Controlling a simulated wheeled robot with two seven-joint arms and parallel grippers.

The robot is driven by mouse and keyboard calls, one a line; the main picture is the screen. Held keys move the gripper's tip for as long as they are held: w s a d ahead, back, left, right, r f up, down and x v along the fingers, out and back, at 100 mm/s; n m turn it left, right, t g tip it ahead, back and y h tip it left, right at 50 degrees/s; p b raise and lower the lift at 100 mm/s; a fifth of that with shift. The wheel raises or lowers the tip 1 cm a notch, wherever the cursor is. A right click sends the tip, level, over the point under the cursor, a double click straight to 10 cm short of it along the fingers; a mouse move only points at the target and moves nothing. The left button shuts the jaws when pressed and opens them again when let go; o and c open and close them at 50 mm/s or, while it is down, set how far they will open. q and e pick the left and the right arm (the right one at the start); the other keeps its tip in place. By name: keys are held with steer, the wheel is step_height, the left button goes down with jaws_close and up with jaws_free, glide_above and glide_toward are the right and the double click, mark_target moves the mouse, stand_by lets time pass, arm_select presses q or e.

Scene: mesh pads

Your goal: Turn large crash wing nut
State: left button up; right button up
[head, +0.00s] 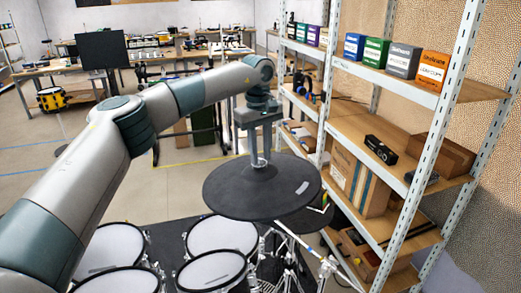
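A large black crash cymbal (235,194) is mounted tilted above the drum kit, in the middle of the head view. My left gripper (260,163) points straight down at the cymbal's centre, with its fingertips at the top of the stand where the wing nut sits. The wing nut itself is too small and too covered by the fingers to make out. I cannot tell whether the fingers are closed on it or only around it. My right gripper is not in view.
Several mesh drum pads (222,236) stand below the cymbal, with metal stand tubes (310,252) at their right. A metal shelf rack (407,180) with boxes stands close on the right.

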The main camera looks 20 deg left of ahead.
arm_select(q)
steer(key=shift+c, duration=0.4)
jaws_close()
steer(key=shift+n, duration=0.4)
